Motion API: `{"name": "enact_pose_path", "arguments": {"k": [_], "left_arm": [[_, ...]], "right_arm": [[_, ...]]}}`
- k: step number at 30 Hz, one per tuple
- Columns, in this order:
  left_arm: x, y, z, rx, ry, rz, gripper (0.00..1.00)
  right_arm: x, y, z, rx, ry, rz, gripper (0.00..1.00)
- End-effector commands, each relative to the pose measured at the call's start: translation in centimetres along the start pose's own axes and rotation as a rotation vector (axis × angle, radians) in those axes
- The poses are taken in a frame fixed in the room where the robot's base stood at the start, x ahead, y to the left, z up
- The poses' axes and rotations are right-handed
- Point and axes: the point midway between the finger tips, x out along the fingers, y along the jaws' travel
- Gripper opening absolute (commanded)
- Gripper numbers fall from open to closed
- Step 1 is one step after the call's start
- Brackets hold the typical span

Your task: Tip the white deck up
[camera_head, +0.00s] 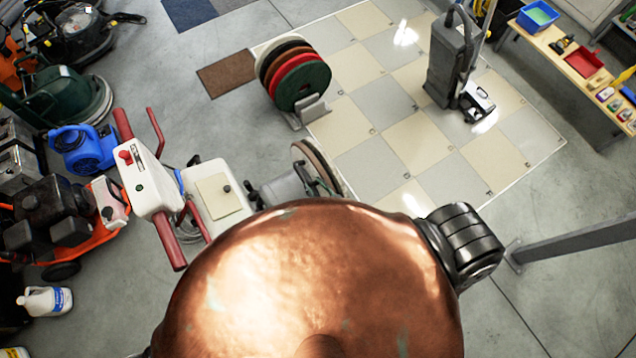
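A white floor machine stands left of centre. Its white control head (150,183) has red handles, and a white housing (215,200) with a beige panel sits beside it. A round pad end (318,168) shows to the right of the housing. I cannot tell which white part is the deck. A large copper-coloured rounded form fills the lower middle, close to the camera, and hides the floor and the machine's lower side. No contact with the machine shows. My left gripper is not seen.
A rack of coloured round pads (300,80) stands behind on a tiled floor panel (400,150). A grey upright vacuum (452,65) is beyond. Several machines and a blue blower (82,150) crowd the left. A workbench (575,65) is at the upper right. Grey floor lies lower right.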

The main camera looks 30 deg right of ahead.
Motion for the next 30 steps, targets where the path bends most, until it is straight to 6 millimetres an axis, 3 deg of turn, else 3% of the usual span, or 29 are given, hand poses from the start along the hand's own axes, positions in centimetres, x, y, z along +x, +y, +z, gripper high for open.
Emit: {"name": "enact_pose_path", "arguments": {"k": [7, 21, 30], "left_arm": [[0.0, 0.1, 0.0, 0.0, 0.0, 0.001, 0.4], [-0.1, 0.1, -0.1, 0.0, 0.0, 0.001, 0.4], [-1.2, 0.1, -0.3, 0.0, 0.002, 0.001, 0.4]], "right_arm": [[-3.0, -0.2, -0.2, 0.001, 0.003, -0.003, 0.34], [-3.5, -0.3, -0.4, 0.001, 0.006, -0.003, 0.34], [-5.4, -0.7, -0.3, 0.0, 0.006, -0.003, 0.34]]}}
